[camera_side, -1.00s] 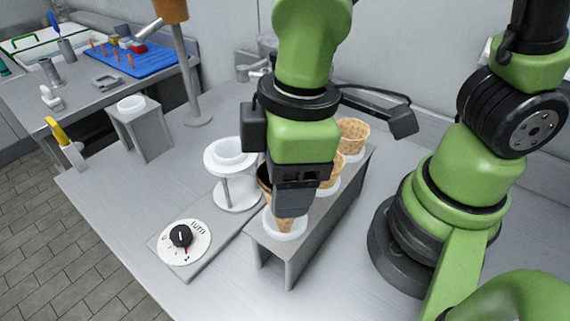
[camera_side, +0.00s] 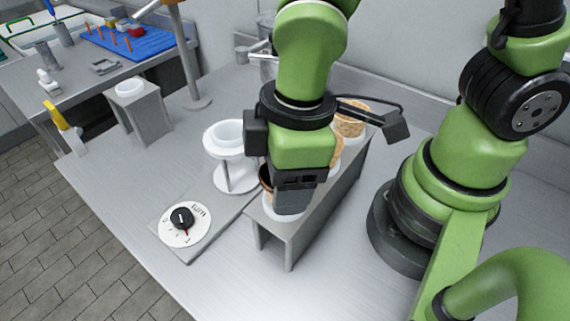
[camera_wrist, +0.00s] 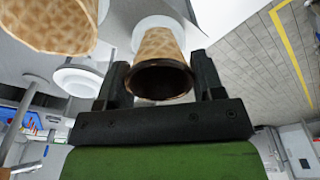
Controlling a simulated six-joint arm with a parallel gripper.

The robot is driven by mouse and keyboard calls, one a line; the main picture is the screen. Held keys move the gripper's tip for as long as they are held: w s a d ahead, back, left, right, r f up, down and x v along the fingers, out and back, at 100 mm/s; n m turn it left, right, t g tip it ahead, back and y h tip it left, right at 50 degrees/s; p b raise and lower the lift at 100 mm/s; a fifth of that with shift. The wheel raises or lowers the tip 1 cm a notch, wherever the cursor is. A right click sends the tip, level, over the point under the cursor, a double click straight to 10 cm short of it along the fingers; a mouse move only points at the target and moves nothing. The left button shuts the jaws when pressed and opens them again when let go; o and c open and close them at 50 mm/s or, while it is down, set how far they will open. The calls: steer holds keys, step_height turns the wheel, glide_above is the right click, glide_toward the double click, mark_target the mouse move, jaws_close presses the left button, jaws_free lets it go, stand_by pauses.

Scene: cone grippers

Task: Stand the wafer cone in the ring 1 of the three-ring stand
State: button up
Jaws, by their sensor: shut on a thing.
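My gripper (camera_side: 293,202) is shut on a wafer cone with a dark brown rim. In the wrist view the cone (camera_wrist: 159,48) sits between both fingers, its narrow end pointing into a white ring (camera_wrist: 157,22). In the side view the gripper is low over the front ring (camera_side: 280,215) of the grey three-ring stand (camera_side: 293,245). The cone (camera_side: 265,176) shows only as a brown sliver left of the fingers; its tip is hidden, so how deep it sits cannot be told. Two paler cones, one at the back (camera_side: 349,118) and one in the middle (camera_side: 338,152), stand in the other rings.
A white raised ring holder (camera_side: 229,135) stands close left of the gripper. A dial plate (camera_side: 185,222) lies at the front left. A grey pedestal with a white cup (camera_side: 131,88) is farther left. The bench front is clear.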

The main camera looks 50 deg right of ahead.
steer(key=shift+f, duration=0.65)
steer(key=o, duration=0.7)
steer(key=shift+o, duration=0.2)
steer(key=r, duration=0.6)
steer(key=d+r, duration=0.1)
steer(key=r, duration=0.3)
steer(key=shift+s, duration=0.4)
steer(key=s+d+r+m+t+y, duration=0.1)
steer(key=s+d+r+m+t, duration=0.1)
steer(key=d+r+m+t, duration=0.4)
steer(key=d+r+m, duration=0.2)
steer(key=d+m, duration=0.3)
steer(key=m, duration=0.2)
steer(key=shift+d+m, duration=0.25)
steer(key=shift+m, duration=0.05)
